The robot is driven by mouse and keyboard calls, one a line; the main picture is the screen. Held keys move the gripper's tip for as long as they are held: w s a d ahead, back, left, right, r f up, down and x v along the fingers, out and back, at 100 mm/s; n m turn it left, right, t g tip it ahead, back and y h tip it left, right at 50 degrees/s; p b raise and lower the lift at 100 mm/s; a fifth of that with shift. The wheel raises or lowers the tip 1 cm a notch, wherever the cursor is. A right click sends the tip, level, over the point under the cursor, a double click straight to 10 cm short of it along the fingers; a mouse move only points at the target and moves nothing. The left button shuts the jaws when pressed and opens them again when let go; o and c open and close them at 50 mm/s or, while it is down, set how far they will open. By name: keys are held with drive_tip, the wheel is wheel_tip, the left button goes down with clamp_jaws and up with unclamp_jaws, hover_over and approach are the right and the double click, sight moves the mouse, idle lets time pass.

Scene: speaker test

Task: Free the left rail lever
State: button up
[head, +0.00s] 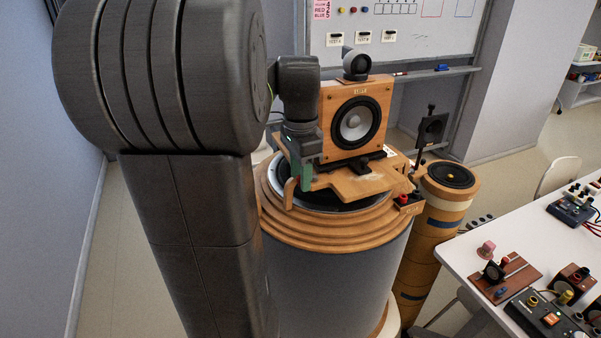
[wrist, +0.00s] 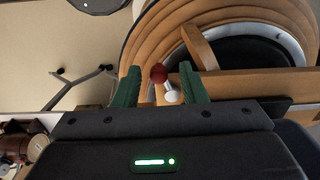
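In the wrist view a small lever with a dark red ball knob (wrist: 158,73) and a pale rounded end stands between the green fingers of my gripper (wrist: 160,69). The fingers are apart, one on each side of the knob, with visible gaps. In the head view my gripper (head: 302,178) is at the left edge of the wooden board (head: 362,184) on top of the big round speaker drum (head: 335,240). The lever is hidden there behind my gripper. Red knobs (head: 404,199) show at the drum's right edge.
A square wooden speaker box (head: 335,103) stands on the board, close right of my wrist. A narrower wooden column (head: 443,190) stands right of the drum. A white table (head: 465,245) with small devices is at the right. Open floor lies at the left.

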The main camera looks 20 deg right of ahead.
wheel_tip(320, 180, up, 14)
idle(0.6)
drive_tip(key=shift+f, duration=0.2)
wheel_tip(320, 180, down, 14)
drive_tip(key=shift+r, duration=0.15)
idle(0.5)
idle(0.3)
